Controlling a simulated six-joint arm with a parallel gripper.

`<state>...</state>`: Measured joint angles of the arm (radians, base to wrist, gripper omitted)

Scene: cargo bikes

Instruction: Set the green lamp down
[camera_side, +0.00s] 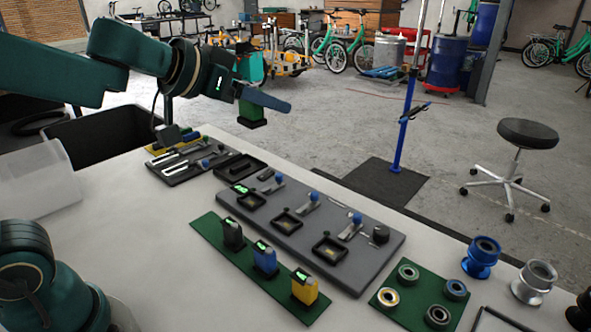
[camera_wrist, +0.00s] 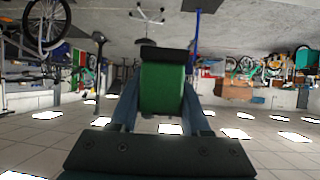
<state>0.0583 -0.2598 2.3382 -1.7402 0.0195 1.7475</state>
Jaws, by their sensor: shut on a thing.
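My gripper (camera_side: 266,99) is shut on the green lamp (camera_side: 252,111) and holds it in the air above the back of the bench. In the wrist view the green lamp (camera_wrist: 163,88) sits between my two fingers, its dark base towards the top of that picture. In the side view the dark base points down and the finger covers part of the lamp. Black (camera_side: 232,234), blue (camera_side: 265,258) and yellow (camera_side: 304,287) lamps stand in a row on a green strip (camera_side: 212,227), well below my gripper.
A dark grey board (camera_side: 378,262) with square sockets and blue-knobbed levers lies behind the strip. A small open black tray (camera_side: 241,166) is near the back edge. A green mat (camera_side: 417,318) carries several rings at right. A clear bin (camera_side: 38,178) stands at left.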

